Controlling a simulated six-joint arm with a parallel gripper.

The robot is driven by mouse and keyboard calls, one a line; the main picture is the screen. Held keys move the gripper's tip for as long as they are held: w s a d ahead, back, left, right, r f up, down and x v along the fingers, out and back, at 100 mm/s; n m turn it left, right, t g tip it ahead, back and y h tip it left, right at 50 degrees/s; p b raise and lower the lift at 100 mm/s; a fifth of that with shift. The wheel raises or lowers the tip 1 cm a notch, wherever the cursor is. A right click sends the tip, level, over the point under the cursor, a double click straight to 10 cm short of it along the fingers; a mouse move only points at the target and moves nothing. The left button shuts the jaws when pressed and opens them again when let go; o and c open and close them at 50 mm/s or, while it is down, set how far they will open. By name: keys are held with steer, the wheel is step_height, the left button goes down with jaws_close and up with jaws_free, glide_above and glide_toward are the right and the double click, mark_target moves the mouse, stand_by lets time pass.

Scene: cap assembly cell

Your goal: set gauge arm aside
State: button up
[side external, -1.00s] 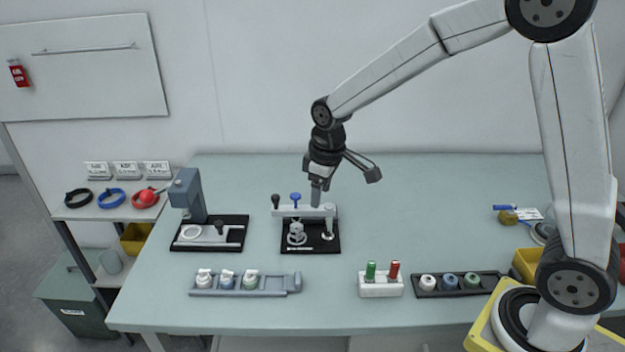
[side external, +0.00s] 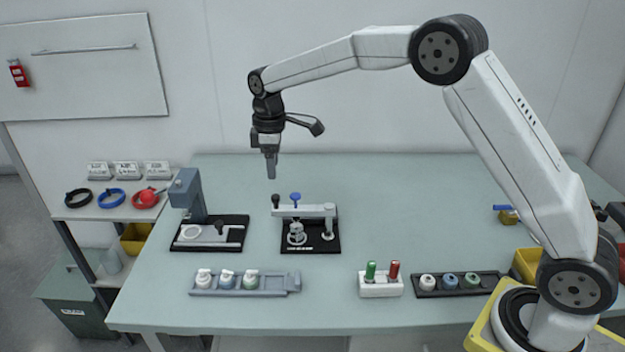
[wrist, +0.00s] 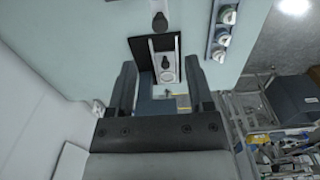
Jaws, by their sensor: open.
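The gauge fixture (side external: 330,246) has a black base in the middle of the table. Its light gauge arm (side external: 312,211) lies across the top, from a post on the right to a black knob (side external: 276,201) at the left end. A blue knob (side external: 295,197) stands on the arm. A small light part sits under the arm. My gripper (side external: 271,174) points down, empty, above and behind the arm's left end, apart from it. In the wrist view my open fingers (wrist: 160,64) hold nothing. A dark knob (wrist: 159,23) at the top there looks like the arm's knob.
A press-like fixture (side external: 238,241) with a blue-grey column stands left. A grey tray (side external: 277,289) of small bottles lies in front. A white block (side external: 381,290) with green and red pieces and a dark tray (side external: 489,290) stand front right. The table behind the gauge fixture is clear.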

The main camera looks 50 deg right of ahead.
mark_target(275, 196)
steer(key=shift+f, duration=0.15)
steer(key=shift+f, duration=3.8)
jaws_close()
steer(key=shift+r, duration=0.1)
